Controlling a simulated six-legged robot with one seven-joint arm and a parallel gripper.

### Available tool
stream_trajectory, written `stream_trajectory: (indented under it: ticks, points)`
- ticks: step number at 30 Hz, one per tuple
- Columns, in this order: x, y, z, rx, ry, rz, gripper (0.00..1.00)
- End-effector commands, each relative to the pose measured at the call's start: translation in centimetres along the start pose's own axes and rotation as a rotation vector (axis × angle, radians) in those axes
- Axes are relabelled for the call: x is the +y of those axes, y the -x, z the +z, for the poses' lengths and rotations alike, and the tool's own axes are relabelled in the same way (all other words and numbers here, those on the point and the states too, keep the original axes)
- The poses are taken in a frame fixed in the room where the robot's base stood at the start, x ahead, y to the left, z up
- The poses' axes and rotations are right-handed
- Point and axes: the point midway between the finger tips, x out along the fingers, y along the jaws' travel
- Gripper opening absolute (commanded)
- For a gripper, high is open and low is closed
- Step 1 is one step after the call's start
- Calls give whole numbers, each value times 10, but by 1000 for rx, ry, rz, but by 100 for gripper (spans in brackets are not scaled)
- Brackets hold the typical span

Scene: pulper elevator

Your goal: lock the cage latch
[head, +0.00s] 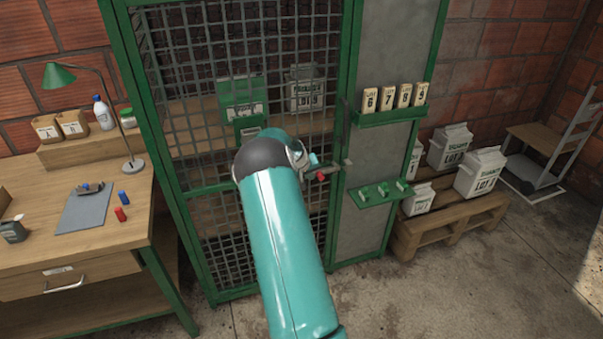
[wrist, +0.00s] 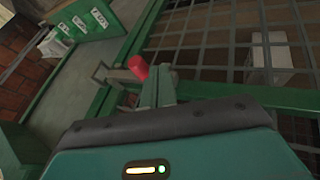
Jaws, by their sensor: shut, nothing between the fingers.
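The cage door (head: 240,140) is green-framed wire mesh and appears closed against the grey side panel (head: 366,220). The latch's red knob (head: 322,176) is at the door's right edge, beside the green post. In the wrist view the red knob (wrist: 138,67) stands out near a short grey metal piece (wrist: 110,75). My gripper (head: 314,160) is at the latch, partly hidden behind my teal arm. Its fingers (wrist: 158,88) are shut and empty, right beside the red knob. I cannot tell whether they touch it or how far the bolt is engaged.
A shelf with several numbered lot boxes (head: 394,98) and a lower green shelf (head: 375,193) project from the panel right of the latch. A workbench (head: 90,225) stands left. A pallet (head: 445,220) with white bags stands right. The floor in front is clear.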

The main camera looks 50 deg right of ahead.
Motion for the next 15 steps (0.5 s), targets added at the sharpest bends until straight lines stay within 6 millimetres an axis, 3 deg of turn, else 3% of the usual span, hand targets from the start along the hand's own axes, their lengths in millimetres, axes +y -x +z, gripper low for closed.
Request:
stream_trajectory:
  ticks: [6,15]
  points:
    - [12,-10,2,-1,1,-2,0]
    - [13,-11,2,-1,1,-2,0]
